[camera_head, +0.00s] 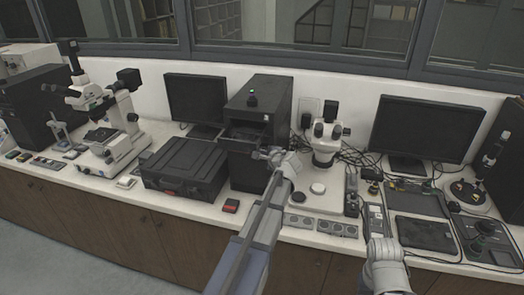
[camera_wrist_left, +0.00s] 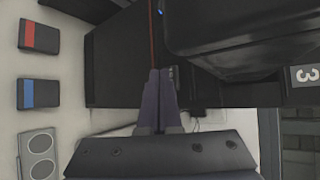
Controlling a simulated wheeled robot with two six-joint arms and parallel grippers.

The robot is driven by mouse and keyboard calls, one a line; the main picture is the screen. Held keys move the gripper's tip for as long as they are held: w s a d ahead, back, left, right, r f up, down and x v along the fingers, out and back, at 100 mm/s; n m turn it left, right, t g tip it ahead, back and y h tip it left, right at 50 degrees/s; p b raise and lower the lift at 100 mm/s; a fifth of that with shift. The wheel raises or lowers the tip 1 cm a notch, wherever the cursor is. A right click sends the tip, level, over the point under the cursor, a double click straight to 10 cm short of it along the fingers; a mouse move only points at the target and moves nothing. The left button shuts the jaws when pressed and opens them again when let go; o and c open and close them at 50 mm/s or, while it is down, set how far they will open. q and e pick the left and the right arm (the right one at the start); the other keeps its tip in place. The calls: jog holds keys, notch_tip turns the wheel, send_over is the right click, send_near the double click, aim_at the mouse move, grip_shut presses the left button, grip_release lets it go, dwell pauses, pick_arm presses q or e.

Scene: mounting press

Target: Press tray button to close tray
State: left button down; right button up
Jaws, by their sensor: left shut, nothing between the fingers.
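The black tower machine (camera_head: 268,97) stands on the white counter, with a dark recessed opening in its front. In the left wrist view its black front (camera_wrist_left: 115,62) fills the upper middle, beside a dark protruding part (camera_wrist_left: 235,30) that may be the tray. A small panel of buttons (camera_wrist_left: 172,76) seems to sit right by my fingertips. My left gripper (camera_head: 264,154) is shut and empty in front of the machine; in the left wrist view its fingertips (camera_wrist_left: 159,72) are at or very near the front. Whether they touch is unclear. My right gripper (camera_head: 380,250) is low at the right.
A black case (camera_head: 185,168) stands left of the machine and a white microscope (camera_head: 325,140) right of it. A red-marked box (camera_wrist_left: 40,37) and a blue-marked box (camera_wrist_left: 38,94) lie on the counter. A monitor (camera_head: 425,130) stands at the right.

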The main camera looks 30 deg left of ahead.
pick_arm(q)
jog(key=shift+w+a, duration=0.1)
jog(key=shift+w, duration=0.25)
dwell(0.4)
jog(key=shift+s, duration=0.1)
jog(key=shift+s+d, duration=0.2)
jog(key=shift+s, duration=0.5)
jog(key=shift+s+d, duration=0.2)
jog(key=shift+s, duration=0.6)
jog(key=shift+s+d, duration=0.2)
jog(key=shift+s, duration=0.6)
jog(key=shift+s+d, duration=0.2)
jog(key=shift+s, duration=0.6)
